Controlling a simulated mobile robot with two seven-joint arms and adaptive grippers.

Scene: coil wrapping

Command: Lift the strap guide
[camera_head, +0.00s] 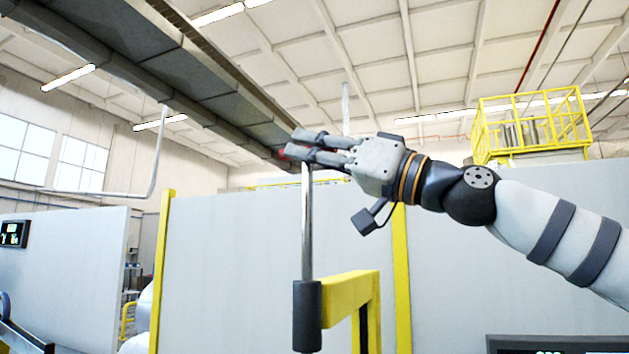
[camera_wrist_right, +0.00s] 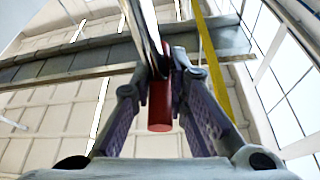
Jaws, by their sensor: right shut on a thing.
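The strap guide appears to be an upright shiny metal rod (camera_head: 307,222) with a red grip; its lower end meets a dark cylinder (camera_head: 307,318). My right gripper (camera_head: 300,147) is at the top of the rod, fingers pointing left, shut on the red grip. In the right wrist view the red grip (camera_wrist_right: 160,112) sits between the two fingers (camera_wrist_right: 160,85), with the metal running up out of the picture. Only a bit of red shows at the fingertips in the head view. I cannot tell whether the rod is still seated in the cylinder. My left gripper is out of view.
A yellow frame (camera_head: 350,292) stands right beside the dark cylinder. Pale wall panels (camera_head: 230,270) with yellow posts (camera_head: 161,270) stand behind. A yellow railed platform (camera_head: 530,128) is at the upper right. The air left of the gripper looks clear.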

